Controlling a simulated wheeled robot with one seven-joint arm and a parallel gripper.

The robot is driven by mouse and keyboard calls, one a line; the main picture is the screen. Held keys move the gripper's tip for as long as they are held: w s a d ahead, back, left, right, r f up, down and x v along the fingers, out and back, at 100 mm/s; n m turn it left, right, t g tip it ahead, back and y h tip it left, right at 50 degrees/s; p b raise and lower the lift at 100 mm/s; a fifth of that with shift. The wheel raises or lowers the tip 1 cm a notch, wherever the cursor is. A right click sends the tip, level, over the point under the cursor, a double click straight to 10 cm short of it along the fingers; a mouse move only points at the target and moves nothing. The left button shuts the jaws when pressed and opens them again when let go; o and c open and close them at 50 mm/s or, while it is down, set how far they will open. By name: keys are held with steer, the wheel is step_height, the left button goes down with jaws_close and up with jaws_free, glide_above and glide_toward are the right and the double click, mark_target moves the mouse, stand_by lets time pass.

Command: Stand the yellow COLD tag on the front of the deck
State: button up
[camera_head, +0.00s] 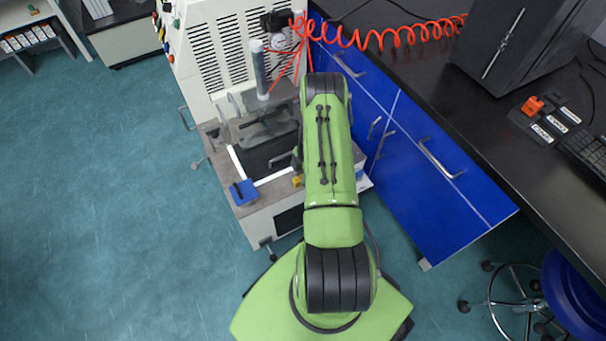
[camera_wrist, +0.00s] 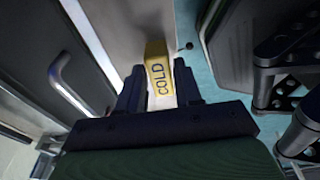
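The yellow COLD tag (camera_wrist: 160,72) lies between the two dark fingers of my gripper (camera_wrist: 160,90) in the wrist view, with its lettering facing the camera. The fingers meet its sides, so the gripper looks shut on it. In the head view a small yellow piece (camera_head: 297,181), apparently the tag, shows just left of my green arm at the right part of the deck's front (camera_head: 262,203). My arm hides the gripper there. Whether the tag's base touches the deck cannot be told.
A blue object (camera_head: 243,192) sits at the deck's front left corner. The machine's clear guard (camera_head: 262,118) stands behind. Blue cabinets (camera_head: 420,170) with protruding handles are close on the right. A dark bench carries an orange-and-black tag holder (camera_head: 545,118). The floor at left is clear.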

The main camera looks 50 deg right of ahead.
steer(key=shift+o, duration=1.1)
steer(key=w+a+r+m+h+p, duration=0.1)
steer(key=w+a+r+p, duration=0.1)
steer(key=r, duration=1.1)
steer(key=w+a+r+m+p, duration=0.1)
steer(key=w+r+p, duration=0.1)
steer(key=r, duration=1)
steer(key=s+a+r+m+t, duration=0.2)
steer(key=a+r+m, duration=0.2)
steer(key=a+r, duration=0.8)
steer(key=s+a+r+m+t, duration=0.1)
steer(key=s+a+r+m, duration=0.3)
steer(key=s, duration=0.5)
steer(key=s+a+r+m+t, duration=0.2)
steer(key=s+a+r+m, duration=0.2)
steer(key=s+a+r, duration=0.3)
steer(key=shift+s+a+r+h, duration=0.25)
steer(key=shift+s+r+h, duration=0.15)
steer(key=shift+s, duration=0.55)
